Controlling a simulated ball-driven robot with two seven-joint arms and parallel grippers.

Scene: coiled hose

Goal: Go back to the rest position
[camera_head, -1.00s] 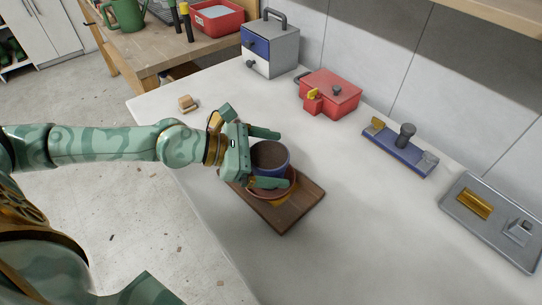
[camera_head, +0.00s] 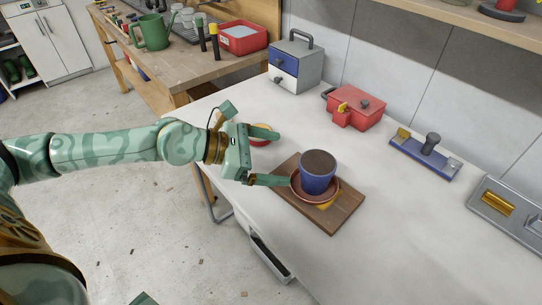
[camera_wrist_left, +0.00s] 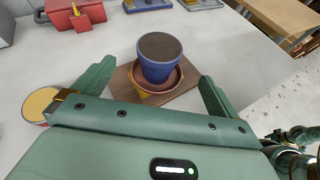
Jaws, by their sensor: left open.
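My left gripper (camera_head: 280,157) is open and empty over the near left part of the table, to the left of the blue pot. It also shows open in the left wrist view (camera_wrist_left: 158,72). The blue pot (camera_head: 317,178), filled with dark soil, stands upright in a reddish saucer (camera_head: 298,194) on a brown wooden board (camera_head: 340,218). The pot (camera_wrist_left: 157,70) lies beyond my fingertips in the left wrist view, apart from both fingers.
A round yellow and red item (camera_head: 262,140) lies close behind my left fingers. A red toolbox (camera_head: 356,110), a blue-and-white drawer box (camera_head: 296,68) and a blue fixture (camera_head: 425,158) stand along the wall. A wooden bench (camera_head: 180,70) is at the back left.

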